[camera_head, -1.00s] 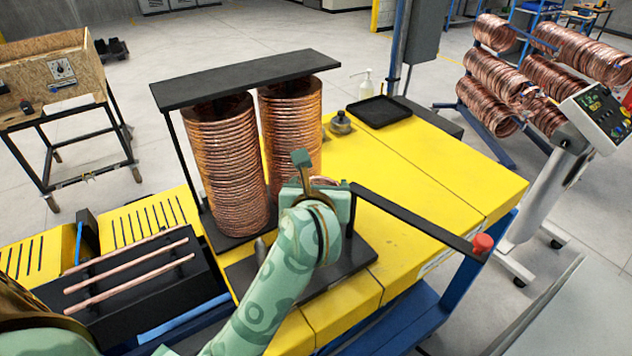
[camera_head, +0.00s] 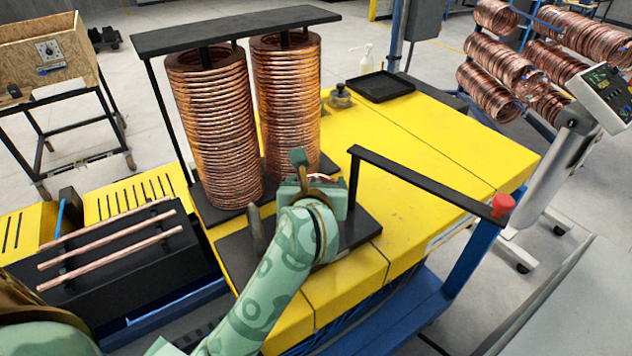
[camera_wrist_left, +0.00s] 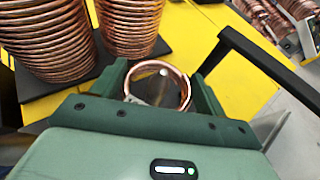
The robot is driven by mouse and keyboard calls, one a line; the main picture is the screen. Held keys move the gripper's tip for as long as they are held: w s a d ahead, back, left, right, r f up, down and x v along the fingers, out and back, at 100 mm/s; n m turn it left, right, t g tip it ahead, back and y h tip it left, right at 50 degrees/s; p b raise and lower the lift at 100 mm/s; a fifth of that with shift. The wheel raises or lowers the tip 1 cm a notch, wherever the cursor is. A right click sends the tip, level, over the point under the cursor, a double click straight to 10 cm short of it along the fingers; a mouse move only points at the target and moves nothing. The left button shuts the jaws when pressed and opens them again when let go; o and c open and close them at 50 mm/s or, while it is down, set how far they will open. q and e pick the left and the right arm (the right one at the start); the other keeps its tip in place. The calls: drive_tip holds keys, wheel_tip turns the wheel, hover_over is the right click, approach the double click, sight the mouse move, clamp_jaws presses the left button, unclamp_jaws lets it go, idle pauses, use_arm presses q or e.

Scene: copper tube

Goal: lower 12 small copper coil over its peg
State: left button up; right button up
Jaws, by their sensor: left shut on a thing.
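My left gripper (camera_head: 322,178) is above the black base plate (camera_head: 360,232) at the front of the yellow bench. It is shut on a small copper coil (camera_wrist_left: 186,92), a thin ring that shows between its fingers in the left wrist view. In the head view only a sliver of the coil shows past the gripper. A grey pointed peg (camera_head: 255,225) stands on the plate, left of the gripper. Any peg under the coil is hidden in the head view; through the ring I see a dark surface with a pale spot, too small to identify. My right gripper is not in view.
Two tall copper coil stacks (camera_head: 213,125) stand behind the gripper under a black top bar (camera_head: 235,22). A black arm with a red knob (camera_head: 503,204) reaches out to the right, close to the gripper. The yellow bench top (camera_head: 430,140) is mostly clear.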

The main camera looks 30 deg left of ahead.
use_arm(q)
drive_tip(key=o, duration=1.1)
drive_tip(key=p+v, duration=0.3)
drive_tip(key=v, duration=0.4)
drive_tip(key=shift+s, duration=0.25)
drive_tip(key=shift+w, duration=0.1)
